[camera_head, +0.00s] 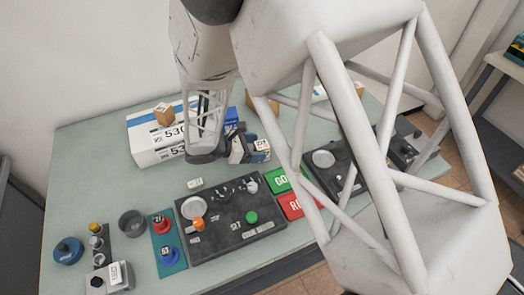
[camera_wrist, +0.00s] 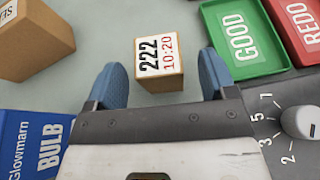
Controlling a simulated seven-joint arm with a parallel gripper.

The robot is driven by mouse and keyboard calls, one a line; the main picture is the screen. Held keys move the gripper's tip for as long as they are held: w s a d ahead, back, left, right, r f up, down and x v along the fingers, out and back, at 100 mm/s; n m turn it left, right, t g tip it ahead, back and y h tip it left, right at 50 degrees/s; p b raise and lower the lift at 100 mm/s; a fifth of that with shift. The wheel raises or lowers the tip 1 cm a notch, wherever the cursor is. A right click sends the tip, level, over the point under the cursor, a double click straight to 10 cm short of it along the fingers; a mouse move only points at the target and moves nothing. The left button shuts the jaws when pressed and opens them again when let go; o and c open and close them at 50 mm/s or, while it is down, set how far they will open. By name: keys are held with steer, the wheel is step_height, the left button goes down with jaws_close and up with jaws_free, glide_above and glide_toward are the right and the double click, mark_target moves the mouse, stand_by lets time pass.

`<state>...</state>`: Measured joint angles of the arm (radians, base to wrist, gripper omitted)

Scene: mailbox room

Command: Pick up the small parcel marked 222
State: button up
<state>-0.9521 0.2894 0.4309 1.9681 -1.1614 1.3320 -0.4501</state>
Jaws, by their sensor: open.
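The small parcel marked 222 (camera_wrist: 159,66) is a brown box with a white label reading "222" and "10:20". It sits on the pale green table and also shows in the head view (camera_head: 262,147). My gripper (camera_wrist: 162,78) is open, with one blue finger on each side of the parcel's near part in the wrist view. A gap shows between the parcel and each finger. In the head view my gripper (camera_head: 243,150) is low over the table, just left of the parcel. My arm hides part of the table there.
A green GOOD tray (camera_wrist: 243,40) and a red REDO tray (camera_wrist: 300,25) lie right of the parcel. A brown box (camera_wrist: 35,42) and a blue bulb box (camera_wrist: 30,145) lie left. A dark control panel (camera_head: 215,240) with knobs stands in front.

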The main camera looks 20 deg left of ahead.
mark_target(265, 147)
steer(key=shift+x, duration=1.85)
steer(key=shift+c, duration=0.4)
steer(key=c, duration=1)
